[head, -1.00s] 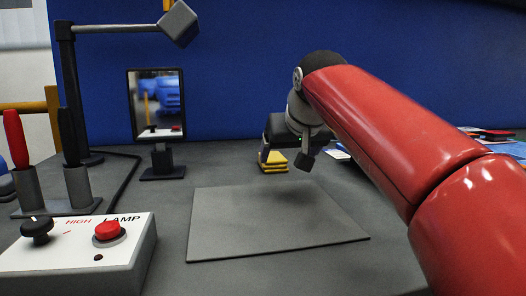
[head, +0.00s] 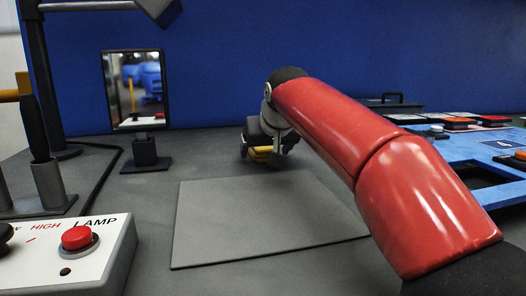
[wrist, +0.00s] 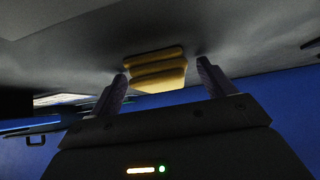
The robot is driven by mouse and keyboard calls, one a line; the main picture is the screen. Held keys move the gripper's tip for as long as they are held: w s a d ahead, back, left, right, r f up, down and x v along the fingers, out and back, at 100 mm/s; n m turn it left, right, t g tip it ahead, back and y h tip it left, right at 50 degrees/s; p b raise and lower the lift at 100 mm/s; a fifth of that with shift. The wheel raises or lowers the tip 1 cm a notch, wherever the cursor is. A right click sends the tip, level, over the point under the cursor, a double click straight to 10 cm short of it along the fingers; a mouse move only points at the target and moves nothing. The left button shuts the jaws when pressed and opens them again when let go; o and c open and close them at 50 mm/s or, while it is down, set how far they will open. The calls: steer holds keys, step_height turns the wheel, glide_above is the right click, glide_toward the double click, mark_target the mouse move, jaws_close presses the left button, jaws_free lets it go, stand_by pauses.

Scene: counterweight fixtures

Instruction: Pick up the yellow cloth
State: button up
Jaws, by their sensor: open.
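The yellow cloth (head: 262,151) lies folded on the grey table, behind the far edge of the grey mat. In the head view my gripper (head: 266,146) is at the cloth and hides most of it. In the wrist view the folded cloth (wrist: 156,70) shows in layers just beyond and between my two fingertips. My gripper (wrist: 160,78) is open, with a finger on each side of the cloth's width. I cannot tell whether a finger touches it.
The grey mat (head: 250,225) is bare. A mirror (head: 136,90) on a stand is at the back left. A lamp control box (head: 75,255) with a red button is front left. A blue board (head: 460,155) with coloured items lies right. A dark case (head: 390,104) stands behind it.

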steer(key=c, duration=1.1)
